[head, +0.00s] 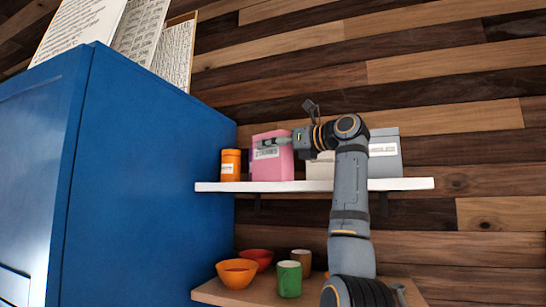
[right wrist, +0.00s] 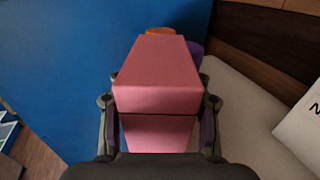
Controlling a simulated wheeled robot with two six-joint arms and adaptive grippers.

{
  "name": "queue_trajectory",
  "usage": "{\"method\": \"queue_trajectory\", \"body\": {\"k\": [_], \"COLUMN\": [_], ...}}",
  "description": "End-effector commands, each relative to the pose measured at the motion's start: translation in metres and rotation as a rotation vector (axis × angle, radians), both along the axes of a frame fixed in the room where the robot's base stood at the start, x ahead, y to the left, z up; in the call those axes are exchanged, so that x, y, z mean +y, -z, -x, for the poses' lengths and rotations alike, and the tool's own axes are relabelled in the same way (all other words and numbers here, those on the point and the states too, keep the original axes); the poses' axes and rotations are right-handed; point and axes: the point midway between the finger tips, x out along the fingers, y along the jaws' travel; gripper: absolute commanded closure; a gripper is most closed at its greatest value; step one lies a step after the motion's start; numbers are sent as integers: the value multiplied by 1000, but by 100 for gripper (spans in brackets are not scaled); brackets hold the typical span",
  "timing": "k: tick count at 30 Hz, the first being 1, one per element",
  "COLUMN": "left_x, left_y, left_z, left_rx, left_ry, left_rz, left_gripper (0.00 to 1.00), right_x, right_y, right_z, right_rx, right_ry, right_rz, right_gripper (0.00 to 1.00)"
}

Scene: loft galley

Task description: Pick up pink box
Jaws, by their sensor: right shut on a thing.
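In the right wrist view the pink box (right wrist: 158,85) sits between the two fingers of my right gripper (right wrist: 160,125), one finger along each side. I cannot tell whether the box still touches the shelf. My left gripper is not in view.
An orange jar (head: 231,165) stands left of the box, beside the blue cabinet (head: 150,150). Grey boxes (head: 385,155) stand to the right, partly behind my arm. Below are an orange bowl (head: 237,273), a red bowl (head: 258,256) and a green cup (head: 289,279).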

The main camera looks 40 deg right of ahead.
Motion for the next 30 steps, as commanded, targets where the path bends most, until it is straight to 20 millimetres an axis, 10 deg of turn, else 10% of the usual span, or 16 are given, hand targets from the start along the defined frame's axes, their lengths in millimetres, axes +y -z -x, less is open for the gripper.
{"method": "queue_trajectory", "body": {"k": [15,30], "left_x": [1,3], "left_y": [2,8], "left_z": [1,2], "left_rx": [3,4], "left_ry": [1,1], "left_rz": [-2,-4], "left_gripper": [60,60], "right_x": [1,85], "right_y": [-33,-112], "right_z": [1,55], "right_rx": [-2,-4], "right_ry": [-4,-1], "right_rz": [-2,4], "right_gripper": [88,88]}}
